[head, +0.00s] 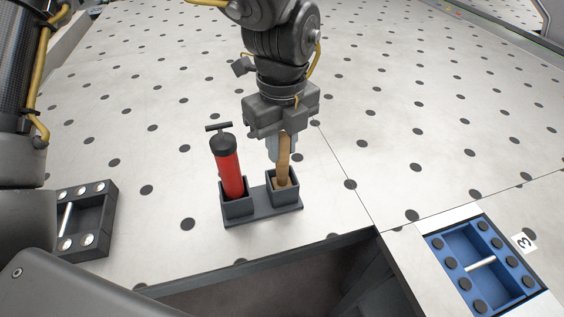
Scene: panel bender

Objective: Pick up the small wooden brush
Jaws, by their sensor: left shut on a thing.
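The small wooden brush (283,160) stands upright with its lower end inside the right cup of a dark grey two-cup holder (262,212). My left gripper (284,148) points down over that cup and is shut on the brush's wooden handle. The brush's lower end is partly hidden by the cup wall. A red cylinder with a black top and T-shaped handle, like a hand pump (228,168), stands in the left cup, just left of my gripper. My right gripper is not in view.
A dark tray (102,222) with round silver pieces lies at the left. A blue tray (437,243) with dark round knobs and a silver bar sits at the lower right beside a "3" label (523,241). The dotted white table (420,90) is clear behind. A dark opening (280,285) lies in front.

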